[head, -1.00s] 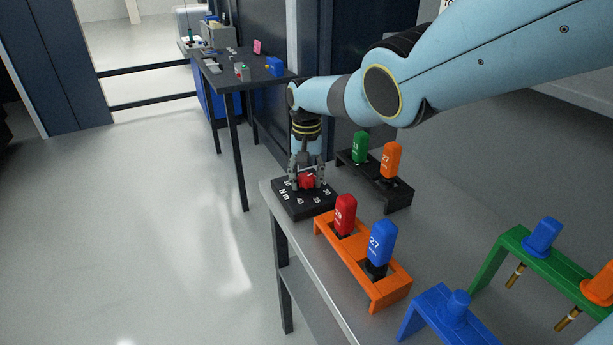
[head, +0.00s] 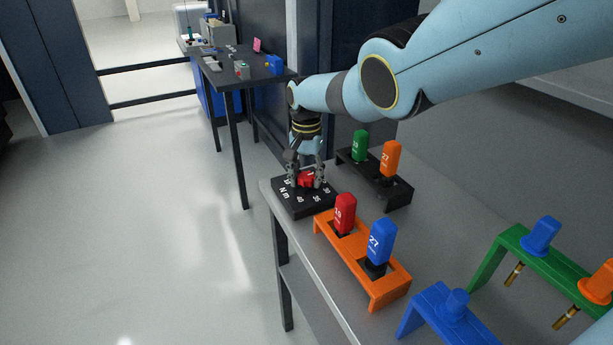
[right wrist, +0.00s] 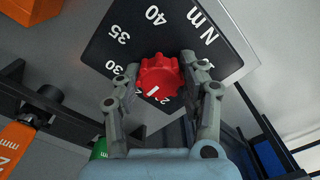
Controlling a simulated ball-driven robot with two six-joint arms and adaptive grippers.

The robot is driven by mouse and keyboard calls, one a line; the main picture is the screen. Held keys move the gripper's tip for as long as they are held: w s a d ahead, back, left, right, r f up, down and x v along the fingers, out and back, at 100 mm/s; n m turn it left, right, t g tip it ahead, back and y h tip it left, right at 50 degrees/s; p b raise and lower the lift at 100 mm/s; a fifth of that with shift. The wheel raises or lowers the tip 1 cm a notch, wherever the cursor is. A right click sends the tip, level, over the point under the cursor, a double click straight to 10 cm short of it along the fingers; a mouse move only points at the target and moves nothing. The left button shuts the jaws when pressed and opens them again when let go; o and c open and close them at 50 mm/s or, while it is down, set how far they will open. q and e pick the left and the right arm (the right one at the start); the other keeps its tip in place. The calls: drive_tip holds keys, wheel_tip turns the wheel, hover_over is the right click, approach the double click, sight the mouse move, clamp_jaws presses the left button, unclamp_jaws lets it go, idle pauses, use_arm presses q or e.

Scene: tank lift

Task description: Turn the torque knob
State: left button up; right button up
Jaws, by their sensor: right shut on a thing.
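The torque knob is red and scalloped, with a white pointer mark; it shows in the head view (head: 306,180) and in the right wrist view (right wrist: 159,77). It sits on a black dial plate (head: 291,204) marked Nm with numbers such as 30, 35 and 40, which also fills the top of the right wrist view (right wrist: 113,57). My right gripper (head: 306,182) reaches down from above, its two fingers on either side of the knob and shut on it. In the right wrist view the fingers (right wrist: 158,92) partly cover the dial's lower numbers. My left gripper is not in view.
An orange rack (head: 333,250) holds a red 19 socket (head: 345,213) and a blue 27 socket (head: 381,243). A black rack (head: 400,198) with green and orange sockets stands behind. Green (head: 487,268) and blue (head: 413,322) racks stand at the right. The bench's left edge is close to the dial.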

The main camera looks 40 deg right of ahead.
sight(306, 175)
drive_tip(key=o, duration=1.2)
wheel_tip(306, 175, up, 12)
idle(0.4)
